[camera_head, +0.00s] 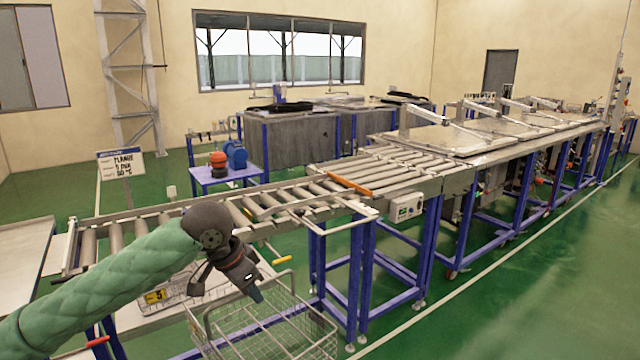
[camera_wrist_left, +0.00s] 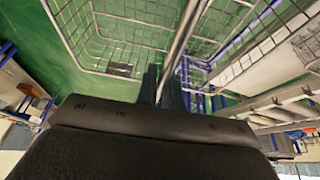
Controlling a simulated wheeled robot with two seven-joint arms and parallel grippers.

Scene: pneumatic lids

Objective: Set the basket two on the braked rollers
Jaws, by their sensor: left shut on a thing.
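A wire basket (camera_head: 275,335) hangs in front of the conveyor, low in the head view; its bottom is cut off by the frame edge. My left gripper (camera_head: 255,293) is shut on its wire rim. In the left wrist view, the gripper fingers (camera_wrist_left: 165,90) close around a rim bar, with the basket mesh (camera_wrist_left: 120,62) beyond. No number shows on this basket. The roller conveyor (camera_head: 258,206) runs behind it, with an orange bar (camera_head: 349,184) across the rollers. Which rollers are braked I cannot tell. My right gripper is out of view.
A yellow label (camera_head: 156,296) shows on wire mesh left of the held basket, partly behind my arm. Blue frame legs (camera_head: 358,270) and a projecting rail (camera_head: 340,226) stand close to the basket. A control box (camera_head: 406,207) hangs farther right. Green floor is free at right.

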